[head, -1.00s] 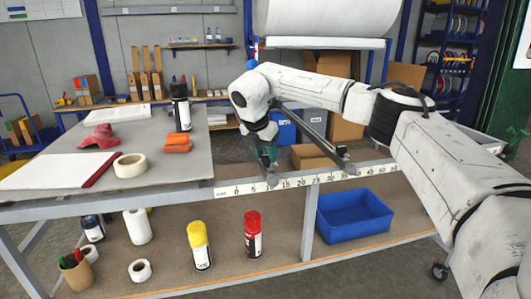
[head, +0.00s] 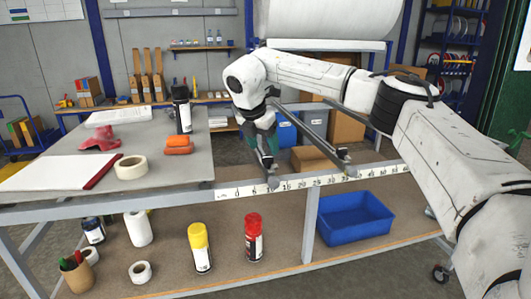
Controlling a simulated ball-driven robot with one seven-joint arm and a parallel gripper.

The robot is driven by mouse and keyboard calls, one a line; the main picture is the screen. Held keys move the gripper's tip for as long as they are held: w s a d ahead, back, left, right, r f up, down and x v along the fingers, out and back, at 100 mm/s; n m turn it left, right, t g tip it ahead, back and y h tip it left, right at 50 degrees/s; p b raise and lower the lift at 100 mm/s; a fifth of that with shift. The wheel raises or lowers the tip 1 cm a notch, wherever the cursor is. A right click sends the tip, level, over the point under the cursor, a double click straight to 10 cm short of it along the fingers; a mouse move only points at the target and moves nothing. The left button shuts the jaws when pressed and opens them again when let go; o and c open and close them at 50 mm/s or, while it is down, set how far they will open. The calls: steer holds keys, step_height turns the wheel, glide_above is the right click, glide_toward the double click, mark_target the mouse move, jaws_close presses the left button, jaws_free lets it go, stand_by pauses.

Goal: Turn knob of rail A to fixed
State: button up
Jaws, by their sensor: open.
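Two dark grey rails run back from the white numbered scale strip (head: 310,181) on the table's front edge. The left rail (head: 268,184) ends near the 10 mark, and the right rail (head: 314,122) ends near the 35 mark. No letter marking rail A is readable. Small dark fittings sit at the front ends, but a knob and its setting cannot be made out. My gripper (head: 267,163) points down just above the front end of the left rail. Its fingers are open, with nothing visible between them. My wrist and fingers hide part of that rail.
The grey tabletop (head: 60,165) at left holds a tape roll (head: 130,167), orange block (head: 179,145), red object (head: 99,138) and black can (head: 182,108). On the lower shelf are yellow (head: 200,247) and red (head: 253,237) cans and a blue bin (head: 355,221).

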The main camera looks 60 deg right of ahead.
steer(key=v, duration=0.6)
steer(key=shift+r, duration=0.15)
stand_by(0.3)
